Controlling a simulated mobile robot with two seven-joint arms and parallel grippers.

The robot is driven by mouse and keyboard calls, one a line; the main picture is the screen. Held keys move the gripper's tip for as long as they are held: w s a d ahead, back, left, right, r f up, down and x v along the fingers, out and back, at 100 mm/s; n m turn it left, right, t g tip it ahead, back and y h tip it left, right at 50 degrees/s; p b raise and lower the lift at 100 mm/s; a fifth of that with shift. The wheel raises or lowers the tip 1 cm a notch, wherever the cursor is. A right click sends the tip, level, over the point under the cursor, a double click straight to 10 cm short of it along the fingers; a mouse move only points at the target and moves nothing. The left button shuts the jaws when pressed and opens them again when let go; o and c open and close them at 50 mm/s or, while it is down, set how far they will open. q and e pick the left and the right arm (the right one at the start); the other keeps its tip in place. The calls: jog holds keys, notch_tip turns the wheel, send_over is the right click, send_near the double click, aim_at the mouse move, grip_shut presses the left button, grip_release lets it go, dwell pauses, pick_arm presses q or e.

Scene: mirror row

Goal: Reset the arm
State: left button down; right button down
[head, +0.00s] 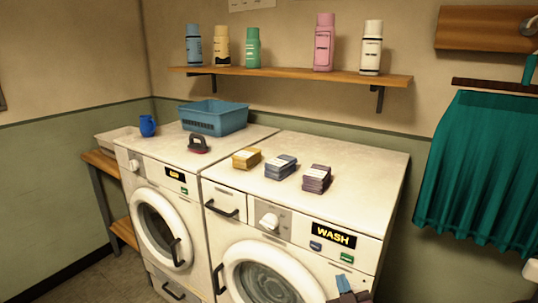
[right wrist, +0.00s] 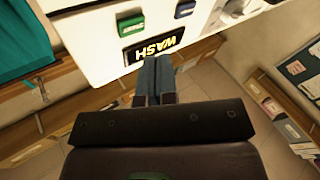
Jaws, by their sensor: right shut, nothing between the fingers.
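My right gripper (head: 344,284) is at the bottom edge of the head view, in front of the washer marked WASH (head: 395,200). Its blue fingers are together with nothing between them. In the right wrist view the shut fingers (right wrist: 155,77) point at the washer's front panel, just below the WASH label (right wrist: 154,47) and apart from it as far as I can tell. Most of the right arm is outside the head view. My left gripper is in neither view.
Yellow (head: 246,158), blue (head: 281,166) and purple (head: 316,178) stacks lie on the washer. A blue basket (head: 213,118), a dark red-and-black item (head: 198,145) and a blue mug (head: 147,125) are further left. A shelf (head: 300,75) holds several bottles. A teal cloth (head: 475,165) hangs at right.

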jog(key=s+d+f+m+g, duration=0.1)
jog(key=s+d+f+g, duration=0.2)
jog(key=s+f, duration=0.3)
jog(key=s+d+f+m+g, duration=0.1)
jog(key=s+d+f+g, duration=0.1)
jog(key=s+f, duration=0.4)
jog(key=s+d+f+m+g+h, duration=0.1)
jog(key=s+d+f+g, duration=0.2)
jog(key=s, duration=1.1)
notch_tip(320, 180, down, 3)
jog(key=shift+d+g, duration=0.3)
jog(key=shift+d, duration=0.5)
dwell(4.3)
